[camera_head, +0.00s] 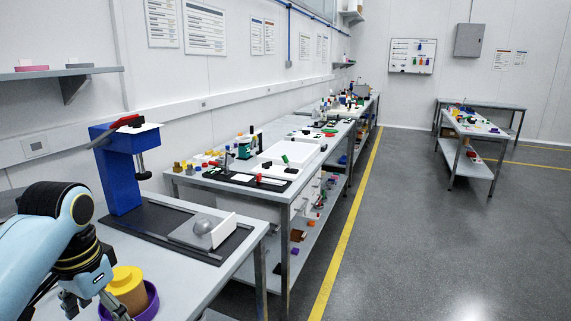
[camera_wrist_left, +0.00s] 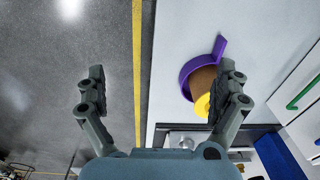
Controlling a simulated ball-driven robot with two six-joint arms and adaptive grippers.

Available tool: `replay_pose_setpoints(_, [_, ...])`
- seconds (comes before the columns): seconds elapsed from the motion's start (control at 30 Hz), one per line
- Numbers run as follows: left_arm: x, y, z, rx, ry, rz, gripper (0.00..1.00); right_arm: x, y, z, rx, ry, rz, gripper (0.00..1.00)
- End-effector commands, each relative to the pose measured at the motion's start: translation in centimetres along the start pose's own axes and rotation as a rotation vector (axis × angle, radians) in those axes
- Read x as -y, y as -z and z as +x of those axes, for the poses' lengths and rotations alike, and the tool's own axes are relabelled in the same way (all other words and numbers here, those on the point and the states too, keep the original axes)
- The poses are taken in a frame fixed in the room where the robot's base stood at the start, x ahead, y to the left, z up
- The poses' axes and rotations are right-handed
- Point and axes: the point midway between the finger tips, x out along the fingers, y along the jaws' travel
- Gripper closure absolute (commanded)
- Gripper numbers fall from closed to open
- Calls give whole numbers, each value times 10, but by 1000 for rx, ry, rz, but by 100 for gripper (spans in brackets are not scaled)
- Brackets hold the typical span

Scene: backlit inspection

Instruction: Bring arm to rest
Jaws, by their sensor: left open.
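My left arm comes in from the lower left in the head view. There the yellow piece (camera_wrist_left: 203,104) and purple holder (camera_wrist_left: 190,70) lie beside the right finger, which partly covers the yellow piece. Whether they touch I cannot tell. My right gripper is not in view.
A blue stand (camera_head: 118,170) on a dark base plate rises from the near table (camera_head: 250,243), with a grey dome and white plate (camera_head: 212,232) on it. A longer bench (camera_head: 285,193) holding several small items follows.

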Motion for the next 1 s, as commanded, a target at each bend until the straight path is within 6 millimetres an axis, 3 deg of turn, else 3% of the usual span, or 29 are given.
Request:
replay_pose_setpoints(0.2, [-22,-45,13,-41,33,-45,0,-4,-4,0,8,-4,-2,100])
replay_pose_setpoints(0.4, [-47,-95,12,-100,65,-102,0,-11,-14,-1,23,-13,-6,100])
replay_pose_setpoints(0.7, [-78,-158,-12,-187,93,-183,0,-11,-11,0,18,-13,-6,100])
replay_pose_setpoints(1.0, [-98,-200,-46,-254,103,-246,0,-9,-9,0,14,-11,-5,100])
